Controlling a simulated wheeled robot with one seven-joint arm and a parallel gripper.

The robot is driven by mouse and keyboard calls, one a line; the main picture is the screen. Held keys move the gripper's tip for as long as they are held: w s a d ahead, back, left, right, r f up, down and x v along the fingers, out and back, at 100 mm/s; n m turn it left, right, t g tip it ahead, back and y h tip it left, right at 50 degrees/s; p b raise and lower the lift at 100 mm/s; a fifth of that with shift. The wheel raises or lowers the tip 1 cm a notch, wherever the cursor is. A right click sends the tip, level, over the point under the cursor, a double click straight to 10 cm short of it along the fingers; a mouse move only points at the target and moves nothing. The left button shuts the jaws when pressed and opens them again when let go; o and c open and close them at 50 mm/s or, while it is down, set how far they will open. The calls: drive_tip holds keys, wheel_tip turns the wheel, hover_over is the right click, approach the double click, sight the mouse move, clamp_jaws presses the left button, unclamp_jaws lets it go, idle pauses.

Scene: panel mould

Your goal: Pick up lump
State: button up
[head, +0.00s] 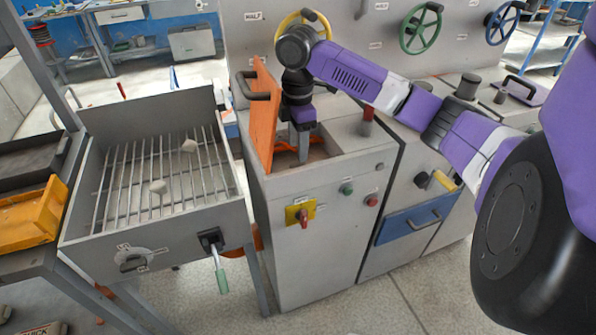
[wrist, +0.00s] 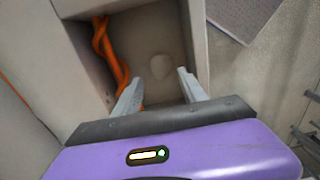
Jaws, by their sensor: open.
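A pale beige lump (wrist: 160,67) lies on the floor of an open compartment (head: 335,142) in the grey cabinet. In the wrist view it sits just beyond and between the fingertips, almost the same colour as the floor. My gripper (wrist: 160,77) is open and empty, pointing down into the compartment. In the head view my gripper (head: 303,155) reaches into the opening, and the lump in there cannot be made out. Two other pale lumps, a near one (head: 158,187) and a far one (head: 189,145), lie on the barred grate (head: 120,200) to the left.
An orange lid (head: 264,115) stands upright at the compartment's left side, close to my gripper. An orange cable (wrist: 108,55) runs along the compartment's left wall. Handwheels, a yellow switch (head: 300,213) and a blue drawer (head: 408,226) are on the panels nearby.

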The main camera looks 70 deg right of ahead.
sight(298, 163)
wheel_tip(298, 163, down, 7)
drive_tip(key=shift+s+a+r+p, duration=0.15)
drive_tip(key=shift+r+p, duration=0.05)
drive_tip(key=shift+p, duration=0.2)
drive_tip(key=shift+c, duration=0.4)
clamp_jaws()
